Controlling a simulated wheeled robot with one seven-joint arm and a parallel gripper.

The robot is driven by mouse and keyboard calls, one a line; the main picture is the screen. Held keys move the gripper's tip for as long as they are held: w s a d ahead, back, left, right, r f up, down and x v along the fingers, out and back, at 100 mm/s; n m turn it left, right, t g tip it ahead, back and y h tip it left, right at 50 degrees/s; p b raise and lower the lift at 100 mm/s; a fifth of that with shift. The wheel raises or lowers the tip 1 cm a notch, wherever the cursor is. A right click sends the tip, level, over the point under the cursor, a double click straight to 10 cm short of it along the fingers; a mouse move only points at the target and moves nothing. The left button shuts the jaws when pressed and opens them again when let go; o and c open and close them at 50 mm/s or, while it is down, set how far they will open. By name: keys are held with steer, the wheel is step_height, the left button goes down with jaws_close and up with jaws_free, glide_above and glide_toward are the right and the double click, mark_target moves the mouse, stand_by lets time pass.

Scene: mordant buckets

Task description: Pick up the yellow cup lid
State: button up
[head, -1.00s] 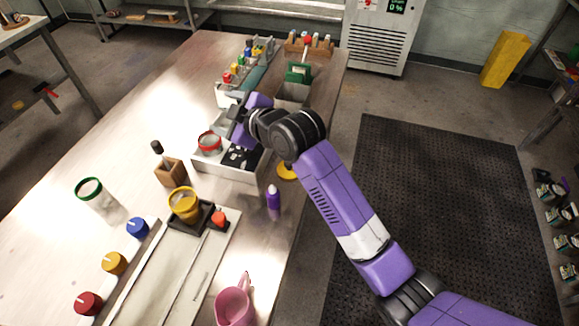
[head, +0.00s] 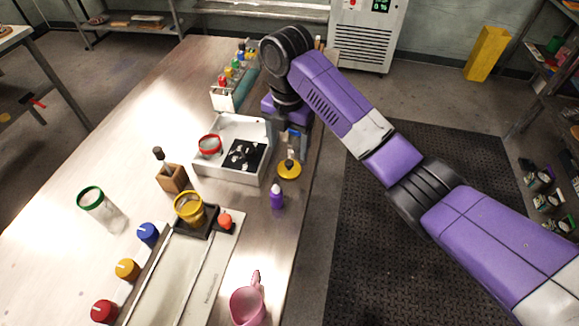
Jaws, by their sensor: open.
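The yellow cup lid (head: 289,171) is a round yellow disc with a small dark knob on top. It lies on the table near the right edge, just right of the white tray. My gripper (head: 291,148) points down just above the lid, its fingers open around or close over the knob. I cannot tell whether they touch it. The yellow cup (head: 188,210) stands on a dark square base at the end of the long grey board, nearer to me.
A white tray (head: 228,180) holds a red-rimmed cup (head: 209,145) and a black plate. A purple bottle (head: 276,197) stands just in front of the lid.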

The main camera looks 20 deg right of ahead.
mark_target(290, 161)
steer(key=shift+d+f+p, duration=0.2)
steer(key=shift+f+p, duration=0.7)
steer(key=shift+f, duration=2.65)
steer(key=c, duration=1.1)
steer(key=shift+r, duration=0.15)
